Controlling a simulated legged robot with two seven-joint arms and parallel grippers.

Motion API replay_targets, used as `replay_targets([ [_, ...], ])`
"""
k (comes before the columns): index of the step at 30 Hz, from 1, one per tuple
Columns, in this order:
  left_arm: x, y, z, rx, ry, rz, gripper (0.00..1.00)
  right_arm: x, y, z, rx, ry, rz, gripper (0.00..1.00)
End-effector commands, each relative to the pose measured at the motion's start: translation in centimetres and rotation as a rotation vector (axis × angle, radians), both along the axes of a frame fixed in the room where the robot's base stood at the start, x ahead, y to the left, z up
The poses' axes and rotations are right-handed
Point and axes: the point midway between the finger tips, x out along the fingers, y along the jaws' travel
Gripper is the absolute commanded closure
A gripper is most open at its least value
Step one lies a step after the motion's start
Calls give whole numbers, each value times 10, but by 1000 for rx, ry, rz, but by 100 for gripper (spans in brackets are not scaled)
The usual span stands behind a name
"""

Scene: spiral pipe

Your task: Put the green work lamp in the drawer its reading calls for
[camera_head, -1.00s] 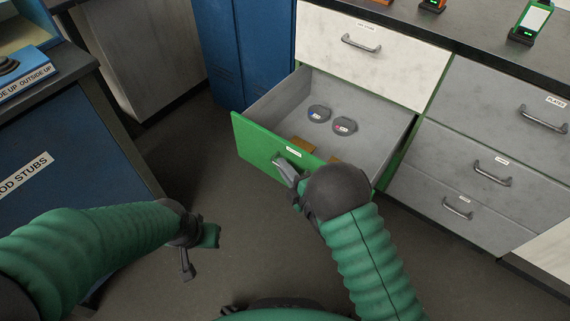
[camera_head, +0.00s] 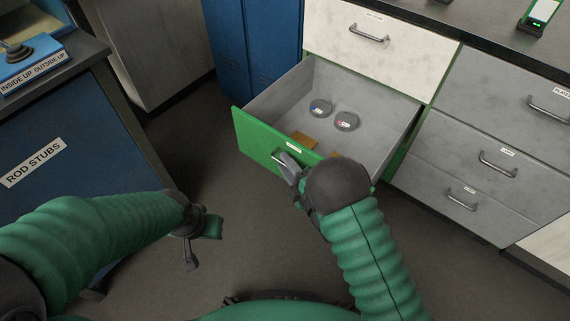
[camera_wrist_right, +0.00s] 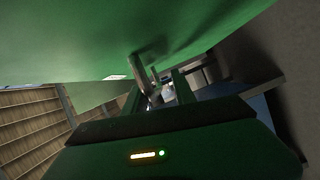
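A device with a green frame and a pale lit face (camera_head: 543,12), which looks like the green work lamp, stands on the counter at the top right, cut by the picture's edge. Its reading is too small to make out. A green-fronted drawer (camera_head: 252,137) stands open below a white one. My right gripper (camera_head: 287,162) is at its handle (camera_head: 277,156) and seems shut on it; the wrist view shows the grey handle (camera_wrist_right: 139,70) by the fingers, close under the green front. My left gripper (camera_head: 202,240) is empty and open above the floor, left of the drawer.
The open drawer holds two grey round pucks (camera_head: 346,121) and brownish pieces (camera_head: 304,141). Closed grey drawers (camera_head: 490,110) are on the right. A blue bench labelled ROD STUBS (camera_head: 60,180) is at left, a blue locker (camera_head: 255,50) behind. Floor between is clear.

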Motion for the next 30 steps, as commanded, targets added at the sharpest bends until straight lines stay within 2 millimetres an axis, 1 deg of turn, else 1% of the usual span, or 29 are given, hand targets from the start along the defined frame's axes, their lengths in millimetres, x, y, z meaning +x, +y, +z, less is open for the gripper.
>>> replay_targets([
  [7, 0, 0, 1, 0, 0, 0, 100, -1, 2, 3, 2, -4, 3, 68],
  [11, 0, 0, 9, 0, 0, 0, 100, -13, -6, 6, 2, -2, 3, 68],
  [14, 0, 0, 19, 0, 0, 0, 100, -34, -20, 9, 0, 1, 1, 68],
  [21, 0, 0, 41, 0, 0, 0, 100, -95, -58, 13, -1, 4, 0, 68],
  [24, 0, 0, 37, 0, 0, 0, 100, -119, -75, 11, 0, 3, -5, 68],
  [27, 0, 0, 24, 0, 0, 0, 100, -128, -84, 6, 3, 7, -13, 68],
  [30, 0, 0, 18, 0, 1, 0, 100, -136, -87, 9, 2, 5, -8, 68],
])
